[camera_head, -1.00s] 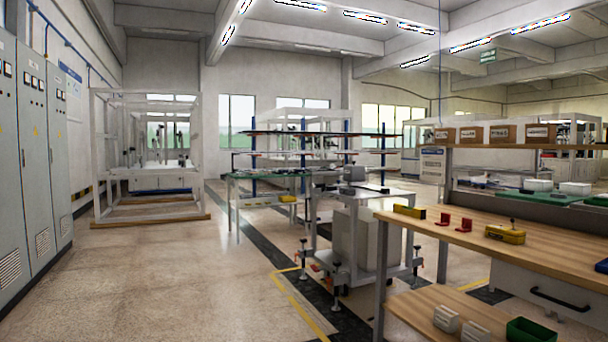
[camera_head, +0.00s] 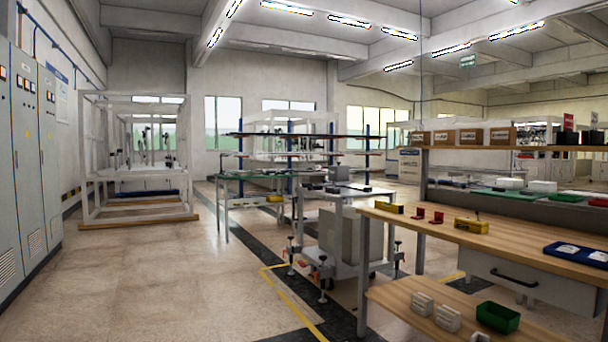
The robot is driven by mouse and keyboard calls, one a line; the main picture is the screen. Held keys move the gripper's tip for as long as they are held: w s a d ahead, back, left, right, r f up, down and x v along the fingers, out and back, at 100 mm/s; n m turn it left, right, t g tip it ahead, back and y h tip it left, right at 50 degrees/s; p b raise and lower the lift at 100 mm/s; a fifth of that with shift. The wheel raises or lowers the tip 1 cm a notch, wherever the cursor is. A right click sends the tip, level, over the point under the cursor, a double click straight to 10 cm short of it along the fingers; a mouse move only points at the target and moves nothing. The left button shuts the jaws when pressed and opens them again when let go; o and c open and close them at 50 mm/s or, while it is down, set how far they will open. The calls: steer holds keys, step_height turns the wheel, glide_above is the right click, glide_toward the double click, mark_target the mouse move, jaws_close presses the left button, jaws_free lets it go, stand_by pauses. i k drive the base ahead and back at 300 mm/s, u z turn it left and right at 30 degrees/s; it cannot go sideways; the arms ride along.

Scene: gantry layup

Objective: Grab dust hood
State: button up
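I cannot tell any object in the camera_head view as the dust hood for certain. A grey machine part (camera_head: 339,173) sits on top of a wheeled metal stand in the middle of the view. A large pale grey box (camera_head: 340,233) stands on the lower part of that stand. My gripper and arm are out of view, so their state does not show.
A wooden workbench (camera_head: 540,245) on the right holds small yellow and red parts and a blue tray (camera_head: 577,255). Its lower shelf carries a green bin (camera_head: 498,317). Grey cabinets (camera_head: 30,160) line the left wall. A white gantry frame (camera_head: 135,160) stands behind open floor.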

mark_target(337, 174)
steer(key=u, duration=0.75)
steer(key=k, duration=1)
steer(key=u, duration=0.9)
steer(key=i, duration=2.05)
steer(key=z, duration=0.4)
steer(key=i, duration=1.85)
steer(key=z, duration=0.3)
steer(key=i, duration=1.8)
steer(key=z, duration=0.15)
steer(key=i, duration=1.85)
steer(key=z, duration=0.4)
steer(key=i, duration=1.9)
steer(key=z, duration=0.25)
